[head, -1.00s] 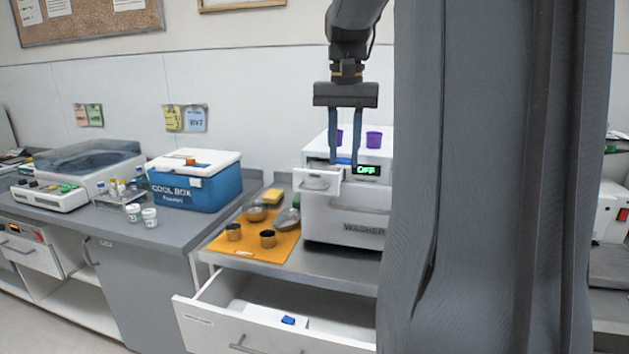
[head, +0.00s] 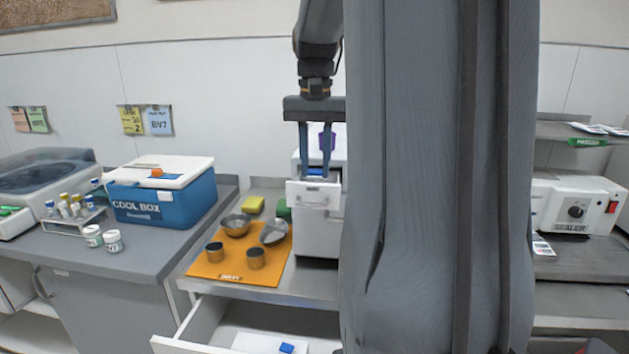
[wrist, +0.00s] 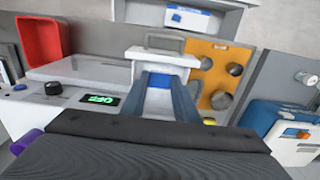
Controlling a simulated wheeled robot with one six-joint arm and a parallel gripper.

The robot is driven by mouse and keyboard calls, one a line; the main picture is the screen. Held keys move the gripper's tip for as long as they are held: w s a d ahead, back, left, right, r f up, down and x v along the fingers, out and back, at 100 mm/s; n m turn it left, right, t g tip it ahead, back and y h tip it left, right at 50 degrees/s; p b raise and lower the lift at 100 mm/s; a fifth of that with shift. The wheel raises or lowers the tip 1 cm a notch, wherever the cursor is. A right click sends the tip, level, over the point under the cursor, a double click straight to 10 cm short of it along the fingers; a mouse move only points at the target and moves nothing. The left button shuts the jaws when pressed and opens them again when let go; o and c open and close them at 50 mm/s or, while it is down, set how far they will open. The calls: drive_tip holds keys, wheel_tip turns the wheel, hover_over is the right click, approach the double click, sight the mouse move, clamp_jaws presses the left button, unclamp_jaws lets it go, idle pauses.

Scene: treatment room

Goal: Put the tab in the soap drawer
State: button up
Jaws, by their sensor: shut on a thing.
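My gripper (head: 315,176) points straight down, its fingers shut on a blue tab (head: 315,172) at their tips. The tab also shows between the fingers in the wrist view (wrist: 159,80). The soap drawer (head: 314,194) is the small white drawer pulled out of the washer (head: 316,240). The fingertips and tab are over or just inside its opening; I cannot tell how deep. In the wrist view the soap drawer (wrist: 163,56) surrounds the tab's outline. My column hides the washer's right part.
A large white drawer (head: 190,346) stands open below, with another blue tab (head: 286,348) in it. An orange mat (head: 205,268) with bowls and cups lies left of the washer. A cool box (head: 190,190) stands farther left.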

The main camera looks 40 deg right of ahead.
sight(315, 174)
drive_tip(key=shift+f+p, duration=0.5)
drive_tip(key=shift+f, duration=1.9)
drive_tip(key=shift+f, duration=0.15)
drive_tip(key=o, duration=1)
wheel_tip(315, 174, up, 12)
drive_tip(key=b, duration=0.3)
drive_tip(key=shift+r, duration=0.2)
